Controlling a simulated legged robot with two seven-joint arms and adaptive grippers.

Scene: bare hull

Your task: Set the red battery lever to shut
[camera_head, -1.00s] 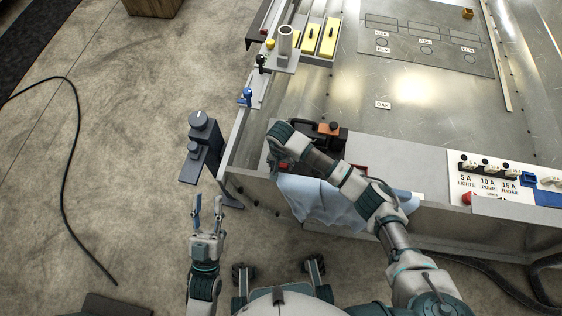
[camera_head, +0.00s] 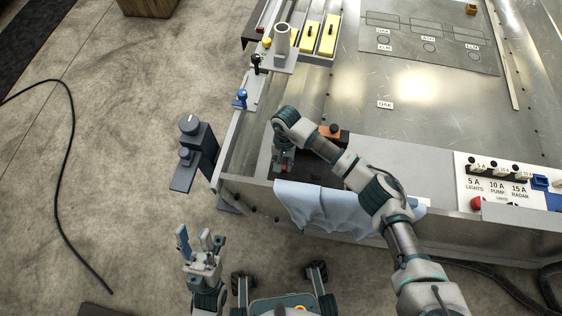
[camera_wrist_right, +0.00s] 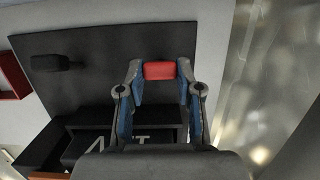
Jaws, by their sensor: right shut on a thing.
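The red lever handle (camera_wrist_right: 159,71) shows in the right wrist view, between the fingertips of my right gripper (camera_wrist_right: 158,78). The gripper is shut on the handle, with one blue-padded finger at each side. Behind it is a dark panel (camera_wrist_right: 95,60), with a dark block carrying partly hidden white letters below. My left gripper (camera_head: 201,244) is open and empty over the floor, left of the hull.
A light blue cloth (camera_head: 325,208) hangs over the hull's near edge. An orange-topped dark item (camera_head: 330,131) is close beside my right forearm. A dark post with knobs (camera_head: 192,150) stands left of the hull. A fuse panel (camera_head: 500,182) is at the right.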

